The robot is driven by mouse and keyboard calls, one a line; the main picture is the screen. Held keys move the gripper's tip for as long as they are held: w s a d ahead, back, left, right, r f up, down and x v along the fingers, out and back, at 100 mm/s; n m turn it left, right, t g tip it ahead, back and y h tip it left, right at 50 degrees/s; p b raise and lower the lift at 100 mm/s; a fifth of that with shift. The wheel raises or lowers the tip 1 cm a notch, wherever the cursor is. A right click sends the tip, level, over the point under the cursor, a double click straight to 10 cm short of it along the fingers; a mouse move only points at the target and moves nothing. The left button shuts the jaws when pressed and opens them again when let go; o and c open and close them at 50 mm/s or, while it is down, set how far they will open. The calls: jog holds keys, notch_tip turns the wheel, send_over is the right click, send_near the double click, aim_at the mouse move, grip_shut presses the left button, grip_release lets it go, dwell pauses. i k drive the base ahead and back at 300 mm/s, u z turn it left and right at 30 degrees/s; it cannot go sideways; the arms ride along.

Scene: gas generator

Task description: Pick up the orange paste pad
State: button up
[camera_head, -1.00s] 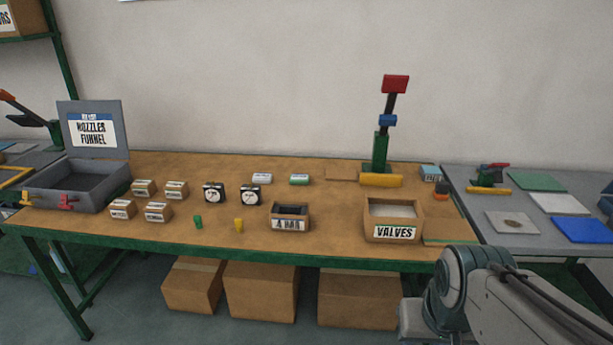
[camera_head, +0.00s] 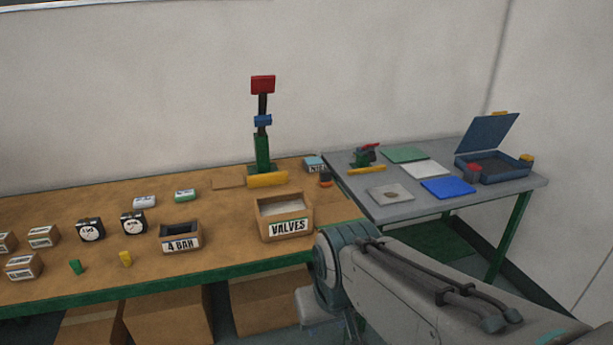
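A small orange item with a dark top (camera_head: 325,181) lies at the right end of the wooden table, just in front of a small blue-topped labelled box (camera_head: 314,164). It is the only small orange piece I see there, and it is too small to tell for sure that it is the paste pad. My arm reaches in from the lower right, in front of the tables. My gripper's fingers do not show, and nothing of mine touches the orange item.
The VALVES bin (camera_head: 285,216) and 4 BAR bin (camera_head: 180,237) stand along the wooden table (camera_head: 215,260). A green press with a red top (camera_head: 262,150) stands behind. The grey table (camera_head: 375,208) holds flat pads, a clamp and an open blue case (camera_head: 490,165).

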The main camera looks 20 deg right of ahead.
aim_at(324, 175)
jog(key=z, duration=0.65)
jog(key=i, duration=1.6)
jog(key=u, duration=0.65)
